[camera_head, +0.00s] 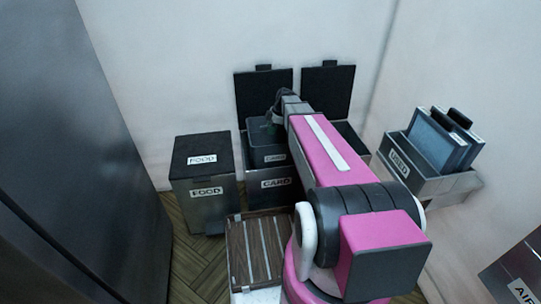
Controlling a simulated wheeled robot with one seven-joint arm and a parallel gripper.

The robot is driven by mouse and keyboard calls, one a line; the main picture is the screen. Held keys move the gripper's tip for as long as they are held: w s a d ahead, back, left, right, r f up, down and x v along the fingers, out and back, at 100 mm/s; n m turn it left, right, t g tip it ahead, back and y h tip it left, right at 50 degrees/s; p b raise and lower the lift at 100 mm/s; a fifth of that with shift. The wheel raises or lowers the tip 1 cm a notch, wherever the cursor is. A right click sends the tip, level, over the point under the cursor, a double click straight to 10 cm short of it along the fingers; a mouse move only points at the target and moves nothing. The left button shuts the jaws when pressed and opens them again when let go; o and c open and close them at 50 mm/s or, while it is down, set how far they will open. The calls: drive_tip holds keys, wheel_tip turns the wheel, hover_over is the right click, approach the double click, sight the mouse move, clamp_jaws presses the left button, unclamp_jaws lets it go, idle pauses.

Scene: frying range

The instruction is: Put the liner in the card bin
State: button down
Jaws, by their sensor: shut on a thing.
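The card bin (258,190) is a dark metal bin with a CARD label on its front, and its black lid stands open against the wall. The liner (257,134) is a dark blue-grey box shape at the bin's mouth. Its top shows above the bin's front edge; how deep its bottom sits is hidden. My gripper (274,117) is over the bin at the liner's upper right, shut on the liner. My pink arm covers the right side of the bin, and the fingertips are small and partly hidden.
A closed FOOD bin (203,188) stands left of the card bin. Another open lid (328,88) rises at right, its bin mostly behind my arm. A USED holder (408,172) with blue-grey boxes is at far right. A dark cabinet (75,150) borders the left.

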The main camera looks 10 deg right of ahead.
sight(271, 143)
wheel_tip(271, 143, down, 7)
drive_tip(key=shift+f, duration=0.8)
drive_tip(key=c, duration=1)
unclamp_jaws()
drive_tip(key=v, duration=1.3)
drive_tip(key=shift+a, duration=0.2)
drive_tip(key=s+a+f+m+h, duration=0.1)
drive_tip(key=s+m, duration=0.5)
drive_tip(key=s, duration=0.1)
drive_tip(key=s+a+f+m+h, duration=0.1)
drive_tip(key=s+a+m+h, duration=0.1)
drive_tip(key=s+m, duration=0.4)
drive_tip(key=s+a+f+m+h, duration=0.1)
drive_tip(key=s+m, duration=0.5)
drive_tip(key=s, duration=0.2)
drive_tip(key=shift+s+a+f, duration=0.1)
drive_tip(key=shift+s+a, duration=0.05)
drive_tip(key=shift+a, duration=0.1)
